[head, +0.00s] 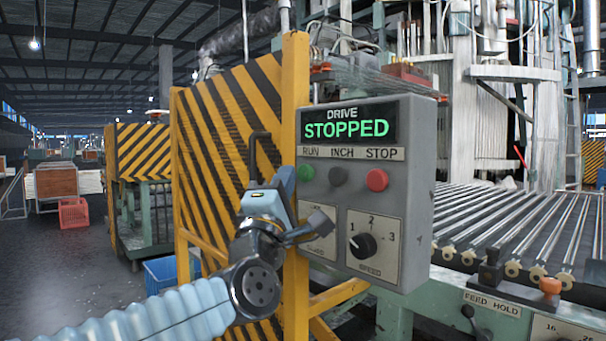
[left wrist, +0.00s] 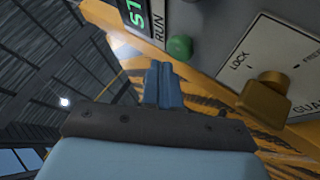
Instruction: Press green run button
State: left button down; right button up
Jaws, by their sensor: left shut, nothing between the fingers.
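The green run button (head: 306,173) sits under the RUN label on a grey control box (head: 420,200). The box's display (head: 347,128) reads DRIVE STOPPED in green. My left gripper (head: 286,174) is shut and empty, its blue fingers just left of the green button at about its height. In the left wrist view the shut fingers (left wrist: 160,68) point toward the box's edge, and the green button (left wrist: 180,47) shows just beyond and right of the tips. A gap shows between them in the picture; its depth is unclear. My right gripper is not in view.
The dark inch button (head: 337,175) and red stop button (head: 377,180) are right of the green one. Below are a speed knob (head: 362,245) and a brass guard lock knob (left wrist: 265,99). A striped yellow guard panel (head: 222,125) stands left; a roller conveyor (head: 510,225) lies right.

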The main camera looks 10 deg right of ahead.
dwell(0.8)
pick_arm(q)
jog(key=shift+w+d, duration=0.25)
jog(key=shift+d, duration=0.1)
